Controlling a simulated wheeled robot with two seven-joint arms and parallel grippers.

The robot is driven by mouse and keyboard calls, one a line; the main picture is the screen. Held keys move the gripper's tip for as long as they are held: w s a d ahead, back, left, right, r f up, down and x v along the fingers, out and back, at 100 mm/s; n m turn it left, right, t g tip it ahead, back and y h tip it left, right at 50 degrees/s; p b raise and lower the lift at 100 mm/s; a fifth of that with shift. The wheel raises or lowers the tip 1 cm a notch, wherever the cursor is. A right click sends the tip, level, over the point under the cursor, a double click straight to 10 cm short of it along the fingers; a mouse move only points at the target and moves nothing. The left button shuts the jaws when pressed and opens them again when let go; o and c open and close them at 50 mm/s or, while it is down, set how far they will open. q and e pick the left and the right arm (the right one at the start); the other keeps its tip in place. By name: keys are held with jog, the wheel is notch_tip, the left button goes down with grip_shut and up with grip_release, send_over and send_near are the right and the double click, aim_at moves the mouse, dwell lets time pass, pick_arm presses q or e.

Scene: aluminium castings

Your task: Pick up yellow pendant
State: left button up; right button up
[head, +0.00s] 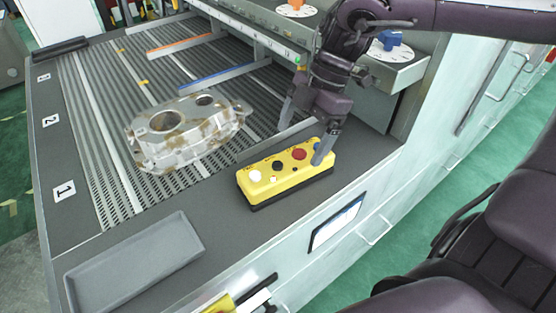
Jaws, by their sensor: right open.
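The yellow pendant (262,190) is a box with a dark base and several buttons on top, including a white, a black and a red one. It lies on the dark front border of the worktable, right of the casting. My right gripper (303,142) comes down from above and is open. One finger overlaps the pendant's right end in the picture; the other is behind it, over the table. Whether either finger touches the pendant cannot be told. My left gripper is out of view.
A stained aluminium casting (190,146) sits on the slatted conveyor. An empty grey tray (135,262) lies at the front left. A raised shelf (405,74) with a blue part (390,40) and an orange part (296,4) stands behind. Bare border lies between tray and pendant.

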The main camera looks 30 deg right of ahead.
aim_at(290, 161)
jog(key=shift+a+f, duration=0.15)
jog(key=shift+f, duration=0.1)
jog(key=shift+s+a+f+p, duration=0.2)
jog(key=shift+a+f+p, duration=0.1)
jog(key=shift+f, duration=0.2)
jog(key=shift+s+a+f+p, duration=0.15)
jog(key=shift+a+f+p, duration=0.1)
jog(key=shift+f, duration=0.25)
jog(key=p+x, duration=0.1)
jog(key=x, duration=0.3)
jog(key=shift+w+a+p, duration=0.1)
jog(key=shift+a+p, duration=0.05)
jog(key=shift+p, duration=0.15)
jog(key=shift+a+f, duration=0.1)
jog(key=shift+f, duration=0.2)
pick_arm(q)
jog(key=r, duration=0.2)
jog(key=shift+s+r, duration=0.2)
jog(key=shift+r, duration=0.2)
pick_arm(e)
jog(key=c, duration=1.4)
jog(key=shift+w+r, duration=0.1)
jog(key=shift+r, duration=0.05)
